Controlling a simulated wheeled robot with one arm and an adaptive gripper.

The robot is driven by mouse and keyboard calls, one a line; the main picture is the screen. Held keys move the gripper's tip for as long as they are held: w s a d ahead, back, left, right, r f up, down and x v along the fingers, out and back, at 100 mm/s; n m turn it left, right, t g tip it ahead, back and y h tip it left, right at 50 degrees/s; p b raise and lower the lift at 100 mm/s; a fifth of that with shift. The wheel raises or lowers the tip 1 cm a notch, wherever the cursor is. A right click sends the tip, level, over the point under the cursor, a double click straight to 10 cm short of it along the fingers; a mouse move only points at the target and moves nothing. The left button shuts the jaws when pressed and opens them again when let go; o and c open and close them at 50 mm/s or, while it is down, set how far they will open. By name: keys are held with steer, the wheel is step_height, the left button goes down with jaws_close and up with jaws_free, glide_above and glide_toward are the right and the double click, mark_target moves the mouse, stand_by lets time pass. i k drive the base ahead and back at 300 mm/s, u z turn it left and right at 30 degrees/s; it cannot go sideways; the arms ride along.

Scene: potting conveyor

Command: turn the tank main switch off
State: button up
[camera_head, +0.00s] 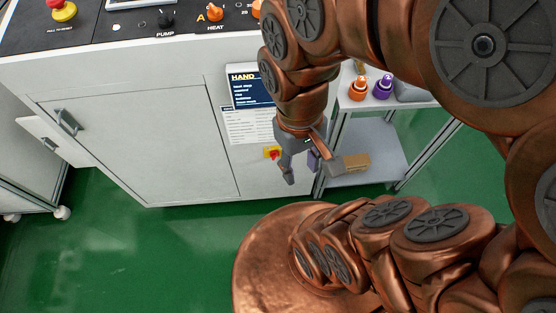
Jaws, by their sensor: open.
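A small switch with a red handle on a yellow plate (271,152) sits low on the white cabinet's front, at the right end below the printed sheets. I take it for the tank main switch; its handle position is too small to read. My gripper (311,173) hangs just right of the switch in the picture, fingers spread and pointing down. Nothing is held between them. The left finger is close to the switch; I cannot tell whether they touch, or how far the gripper is from the panel.
The white cabinet (140,140) has a handled door (68,122). Its top panel carries a red stop button (62,9), a pump knob (166,18) and an orange heat knob (214,12). At right, a shelf cart holds orange (358,89) and purple (382,88) bottles and a cardboard box (356,162).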

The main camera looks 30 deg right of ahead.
mark_target(273, 154)
steer(key=z, duration=0.85)
steer(key=i, duration=0.15)
steer(key=u, duration=0.75)
steer(key=k, duration=1.1)
steer(key=u, duration=1.15)
